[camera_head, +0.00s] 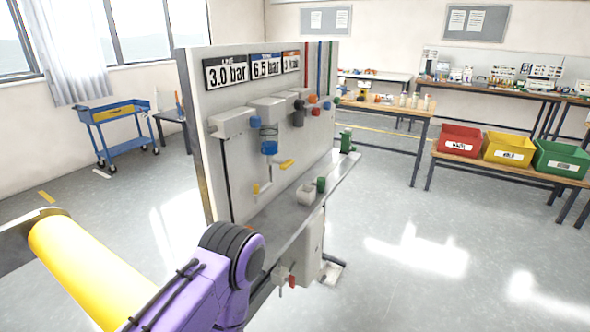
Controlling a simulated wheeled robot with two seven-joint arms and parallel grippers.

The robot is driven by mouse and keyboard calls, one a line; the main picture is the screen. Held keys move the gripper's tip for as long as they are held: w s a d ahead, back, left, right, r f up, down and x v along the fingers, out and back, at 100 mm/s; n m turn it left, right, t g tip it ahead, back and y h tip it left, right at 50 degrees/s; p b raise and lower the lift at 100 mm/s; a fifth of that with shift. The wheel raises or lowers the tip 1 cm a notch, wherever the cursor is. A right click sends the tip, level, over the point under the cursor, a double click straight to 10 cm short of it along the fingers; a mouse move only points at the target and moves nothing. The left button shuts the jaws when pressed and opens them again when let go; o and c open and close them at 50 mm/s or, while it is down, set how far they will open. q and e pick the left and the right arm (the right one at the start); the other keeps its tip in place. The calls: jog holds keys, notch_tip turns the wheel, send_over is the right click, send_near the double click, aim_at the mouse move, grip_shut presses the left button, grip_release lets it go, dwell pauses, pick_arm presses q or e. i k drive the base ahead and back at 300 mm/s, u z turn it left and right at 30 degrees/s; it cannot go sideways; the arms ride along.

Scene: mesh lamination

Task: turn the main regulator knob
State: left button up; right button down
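An upright panel (212,174) stands in the middle, seen at an angle. Pressure displays run along its top: 3.0 bar (226,73), 6.5 bar (267,66) and a third (291,61) too small to read surely. Below them are grey units (268,110) with a small blue knob (255,121) and a larger blue cylindrical part (269,148). I cannot tell for sure which blue part is the main regulator knob. My purple and yellow arm reaches in from the lower left, in front of the panel's lower left. Neither gripper shows.
A shelf (332,178) juts from the panel, holding a white block (305,194) and green parts (321,184). Red, yellow and green bins (506,149) stand on a table at right. The floor (450,270) at right is clear.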

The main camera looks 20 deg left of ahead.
aim_at(299, 104)
jog(key=z, duration=0.8)
jog(key=i, duration=1.4)
jog(key=u, duration=0.75)
